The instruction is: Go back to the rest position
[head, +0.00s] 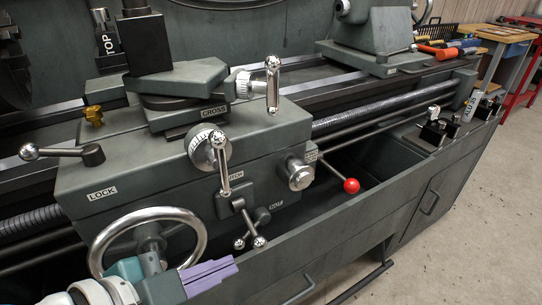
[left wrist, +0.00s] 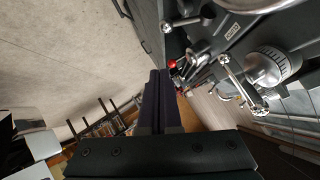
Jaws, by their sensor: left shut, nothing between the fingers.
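My left gripper (head: 212,273) is at the lower left of the head view, in front of the lathe carriage and just right of the large handwheel (head: 196,238). Its purple fingers are shut with nothing between them. The fingers also show in the left wrist view (left wrist: 159,100), pointing away along the front of the lathe. The lathe carriage (head: 130,165) carries a LOCK lever (head: 62,152), a CROSS slide handle (head: 272,85) and a red-knobbed lever (head: 351,186). My right gripper is in neither view.
The lathe's chip tray wall (head: 330,250) runs along the front below the carriage. Black tool holders (head: 437,132) stand on the right ledge. Orange-handled tools (head: 440,51) lie at the back right. The floor (head: 470,230) on the right is clear.

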